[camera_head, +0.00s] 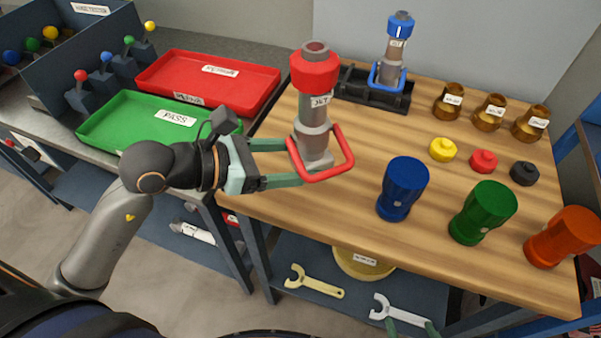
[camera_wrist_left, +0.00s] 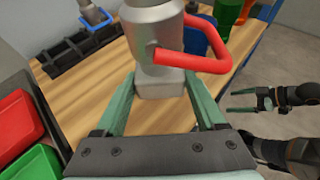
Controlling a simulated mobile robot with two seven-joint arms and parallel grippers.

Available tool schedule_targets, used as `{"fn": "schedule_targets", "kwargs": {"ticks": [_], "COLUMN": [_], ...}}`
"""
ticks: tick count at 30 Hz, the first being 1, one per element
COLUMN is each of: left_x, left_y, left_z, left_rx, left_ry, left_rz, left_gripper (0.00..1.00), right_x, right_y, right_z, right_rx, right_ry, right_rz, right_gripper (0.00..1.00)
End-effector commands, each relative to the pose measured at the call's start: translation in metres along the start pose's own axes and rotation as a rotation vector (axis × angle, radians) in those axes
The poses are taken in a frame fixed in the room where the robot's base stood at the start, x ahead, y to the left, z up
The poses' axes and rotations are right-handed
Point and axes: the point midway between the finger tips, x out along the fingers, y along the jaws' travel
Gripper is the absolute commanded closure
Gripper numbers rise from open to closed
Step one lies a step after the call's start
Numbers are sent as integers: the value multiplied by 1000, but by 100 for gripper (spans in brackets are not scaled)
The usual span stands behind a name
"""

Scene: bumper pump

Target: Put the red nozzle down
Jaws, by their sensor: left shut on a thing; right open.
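The red nozzle (camera_head: 314,107) is upright, a grey body with a red collar, a label and a red loop handle. In the head view it is over the left part of the wooden table; I cannot tell whether its base touches the top. My left gripper (camera_head: 296,162) is shut on the red nozzle low on its body, with a finger on each side. In the left wrist view the nozzle's grey base (camera_wrist_left: 160,82) is between the fingers and its top is cut off. My right gripper (camera_wrist_left: 238,100) is open and empty, beyond the table's front side.
A blue-handled nozzle (camera_head: 394,55) stands in a black rack (camera_head: 362,92) at the back. Blue (camera_head: 403,187), green (camera_head: 482,212) and orange (camera_head: 562,236) cups, brass fittings (camera_head: 489,113) and small caps (camera_head: 484,161) fill the right. Red (camera_head: 200,82) and green (camera_head: 120,119) trays lie left.

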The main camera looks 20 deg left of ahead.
Motion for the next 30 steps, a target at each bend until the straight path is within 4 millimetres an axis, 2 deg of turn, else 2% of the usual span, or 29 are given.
{"fn": "schedule_targets", "kwargs": {"ticks": [1, 4, 7, 15, 23, 27, 30], "left_x": [5, 10, 20, 52, 65, 72, 75], "left_y": [5, 12, 32, 63, 75, 74, 75], "left_z": [-5, -6, -5, -40, -52, -71, -78], "left_rx": [7, 8, -4, -2, -1, -3, 1], "left_ry": [-11, -10, -6, -6, -7, -7, -8], "left_rz": [5, 5, 3, 2, 1, 1, 2], "left_gripper": [100, 100, 100, 100, 100, 100, 100], "right_x": [11, 21, 14, 20, 21, 22, 22], "right_y": [-1, -6, -11, -11, -11, -11, -12], "right_z": [12, 18, 2, -2, 1, 1, 1], "right_rx": [0, -1, -4, -8, -9, -9, -9], "right_ry": [-6, -7, 4, 19, 15, 14, 15], "right_rz": [-5, -16, -26, -30, -31, -32, -33], "right_gripper": [1, 1, 1, 1, 1, 1, 1]}}
